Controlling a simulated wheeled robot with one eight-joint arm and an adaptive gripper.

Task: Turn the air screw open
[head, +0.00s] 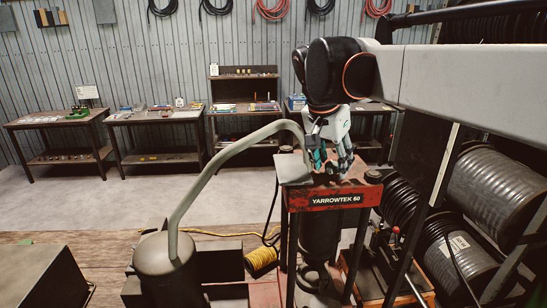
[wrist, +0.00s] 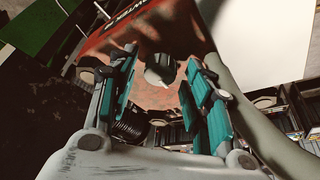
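The red machine top marked YARROWTEK 60 (head: 335,199) stands on dark legs right of centre in the head view. In the wrist view its worn red surface (wrist: 150,98) carries a small grey knob (wrist: 160,72), which looks like the air screw. My gripper (head: 330,160) is over the machine top, pointing down. In the wrist view my gripper (wrist: 165,88) is open, with a teal-padded finger on each side of the knob and a gap to both. I cannot tell how far the fingertips are above it. The gripper hides the knob in the head view.
A thick grey-green hose (head: 222,158) arches from a grey tank (head: 167,262) to the machine and passes close by my right finger in the wrist view (wrist: 240,110). Large hose reels (head: 495,190) stand at the right. Workbenches (head: 155,116) line the back wall.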

